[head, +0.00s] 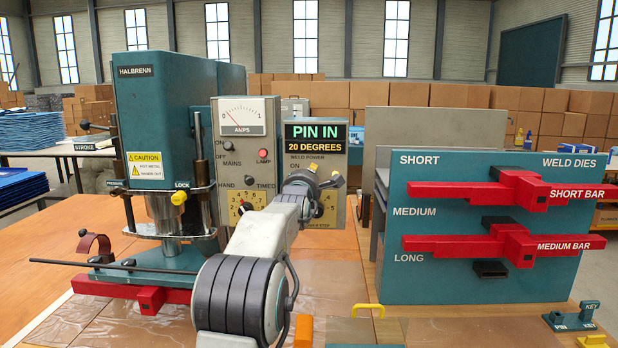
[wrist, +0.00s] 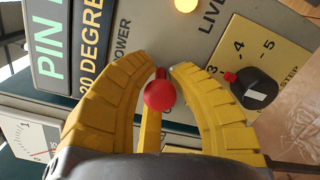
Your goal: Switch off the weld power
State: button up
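The weld power switch is a lever with a red ball tip (wrist: 159,95), on the grey control panel (wrist: 125,55) below the words WELD POWER. My gripper (wrist: 170,70) has its yellow fingers on either side of this lever. The fingers are apart, with gaps beside the ball, and I see no clear grip. In the head view my gripper (head: 316,189) is at the panel's right part and hides the lever. An amber lamp (wrist: 185,4) marked LIVE looks lit beside the switch. I cannot tell the lever's exact setting.
A black step knob (wrist: 254,88) sits close to one finger. The PIN IN display (head: 315,138) is above the switch. The mains lever and red lamp (head: 263,154) are to the left.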

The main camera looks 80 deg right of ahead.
grip_shut()
